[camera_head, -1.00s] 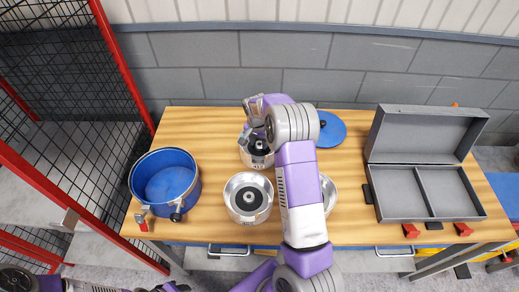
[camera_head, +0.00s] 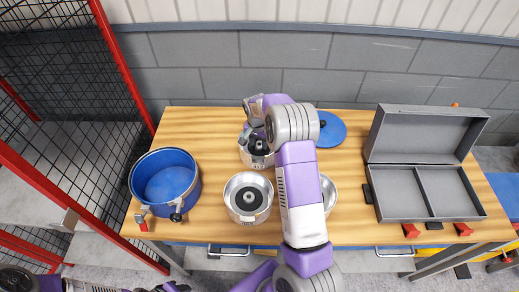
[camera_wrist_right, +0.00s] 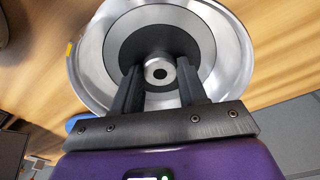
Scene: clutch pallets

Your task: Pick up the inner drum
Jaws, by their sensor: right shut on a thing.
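The inner drum (camera_head: 257,160) is a silver metal bowl with a dark disc and a small metal hub in its middle. It stands at the back middle of the table in the head view, partly hidden by my right arm. My right gripper (camera_head: 255,135) reaches down over it. In the right wrist view the gripper (camera_wrist_right: 160,82) has its two black fingers on either side of the hub of the drum (camera_wrist_right: 235,60), shut on it. The drum looks level, and I cannot tell whether it is clear of the table. Of my left arm only parts show at the bottom edge; its fingers cannot be made out.
A similar silver drum (camera_head: 232,203) stands just in front, and another silver bowl (camera_head: 330,190) is partly behind my arm. A blue pot (camera_head: 160,155) stands left, a blue lid (camera_head: 331,130) lies behind. An open grey case (camera_head: 418,217) is at right. Bare wood lies between.

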